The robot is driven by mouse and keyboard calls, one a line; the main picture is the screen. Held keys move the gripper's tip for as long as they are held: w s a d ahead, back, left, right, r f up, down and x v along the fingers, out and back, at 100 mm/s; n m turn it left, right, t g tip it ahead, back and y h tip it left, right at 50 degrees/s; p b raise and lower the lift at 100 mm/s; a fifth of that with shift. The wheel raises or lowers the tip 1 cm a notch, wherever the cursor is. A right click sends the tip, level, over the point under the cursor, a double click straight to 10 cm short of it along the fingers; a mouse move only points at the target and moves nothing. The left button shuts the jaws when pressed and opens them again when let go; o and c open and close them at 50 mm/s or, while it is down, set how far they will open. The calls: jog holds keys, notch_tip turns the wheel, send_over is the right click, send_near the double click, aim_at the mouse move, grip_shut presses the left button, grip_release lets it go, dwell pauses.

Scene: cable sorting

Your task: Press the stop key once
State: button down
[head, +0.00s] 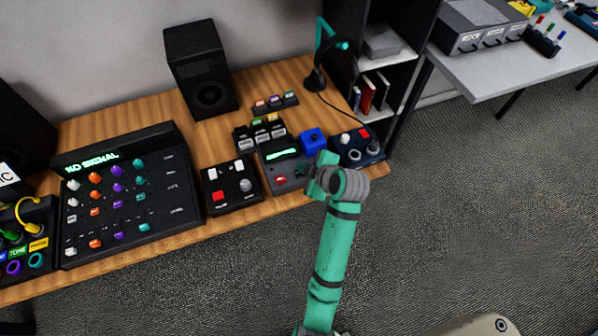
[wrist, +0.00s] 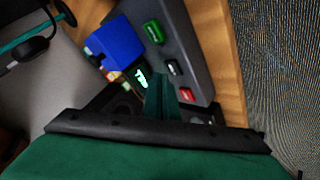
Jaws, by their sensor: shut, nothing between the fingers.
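A grey-topped device with a row of keys stands near the table's front edge; its panel (wrist: 190,45) shows in the wrist view. The row holds a green key (wrist: 153,32), a dark key with a pale mark (wrist: 172,67) and a red key (wrist: 186,93). The red key also shows in the head view (head: 281,180). I cannot read the key labels, so which one is stop is not legible. My gripper (head: 313,186) is shut and empty over the device's right part. In the wrist view its fingers (wrist: 162,82) sit between the lit display and the red key.
A blue cube (head: 312,140) is on the device, behind my gripper. A green-lit display (head: 282,154) is left of it. A control box with a red key (head: 232,186) stands left, a dark knob box (head: 358,147) right. A headphone stand (head: 322,62) rises behind.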

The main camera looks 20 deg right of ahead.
jog(key=shift+a+r, duration=0.1)
jog(key=shift+r, duration=2.4)
